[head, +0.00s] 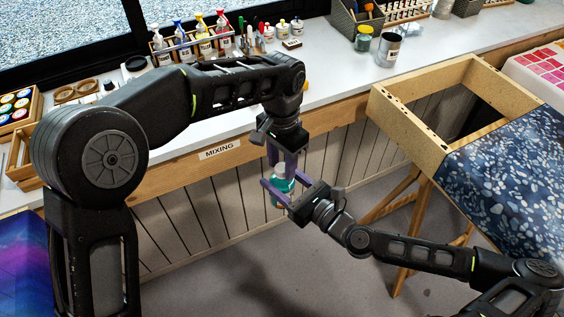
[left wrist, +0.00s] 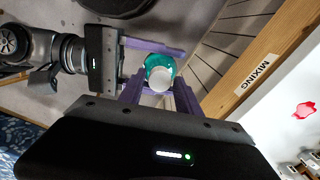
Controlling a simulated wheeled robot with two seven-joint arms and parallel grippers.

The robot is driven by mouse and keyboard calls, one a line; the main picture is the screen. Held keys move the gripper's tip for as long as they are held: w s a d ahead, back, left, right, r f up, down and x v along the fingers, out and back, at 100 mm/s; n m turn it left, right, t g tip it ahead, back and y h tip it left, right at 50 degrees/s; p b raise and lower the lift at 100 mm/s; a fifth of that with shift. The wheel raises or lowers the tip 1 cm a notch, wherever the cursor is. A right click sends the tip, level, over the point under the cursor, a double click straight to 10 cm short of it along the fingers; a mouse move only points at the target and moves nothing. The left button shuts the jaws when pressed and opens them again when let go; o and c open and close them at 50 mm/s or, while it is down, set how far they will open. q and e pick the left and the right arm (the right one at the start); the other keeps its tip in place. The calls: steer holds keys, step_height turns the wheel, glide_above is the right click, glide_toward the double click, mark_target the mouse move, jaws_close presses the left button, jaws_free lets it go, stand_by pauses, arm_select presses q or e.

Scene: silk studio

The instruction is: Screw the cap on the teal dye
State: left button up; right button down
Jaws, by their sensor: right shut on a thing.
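The teal dye bottle (head: 283,184) hangs in the air in front of the bench, about upright. My right gripper (head: 277,193) is shut on its body from the right. A white round top (left wrist: 159,83), which looks like the cap, sits at the bottle's upper end; whether it is screwed down I cannot tell. My left gripper (head: 280,160) points down from above, its purple fingers apart on either side of the top. In the left wrist view a gap shows between these fingers and the white top. The bottle's lower part is partly hidden by the right gripper's fingers.
The white bench (head: 330,80) with its "MIXING" label (head: 220,149) runs behind the grippers. A rack of dye bottles (head: 190,45) and jars stand on it. A wooden frame table (head: 410,125) with patterned blue fabric (head: 515,165) stands at right. Floor below is clear.

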arm_select(q)
steer(key=shift+o, duration=1.3)
step_height(320, 180, up, 8)
steer(key=shift+f, duration=0.2)
